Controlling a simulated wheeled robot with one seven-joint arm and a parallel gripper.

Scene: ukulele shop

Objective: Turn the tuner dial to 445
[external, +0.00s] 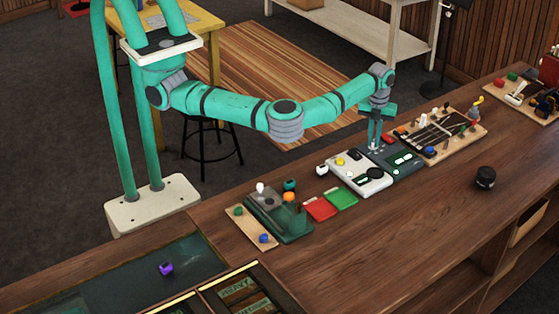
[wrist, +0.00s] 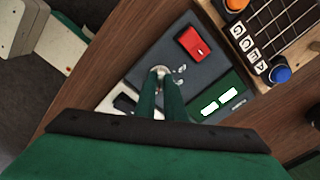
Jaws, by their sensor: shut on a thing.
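The tuner (external: 400,162) is a dark grey box on the counter, beside a white device. In the external view my gripper (external: 374,147) is at the tuner's left part.
A white device (external: 350,178) with knobs stands left of the tuner. A fretted board with coloured pegs (external: 443,137) is close on the right. Red and green squares (external: 330,204) lie farther left. A dark jar (external: 485,178) stands alone at right; the counter front is clear.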

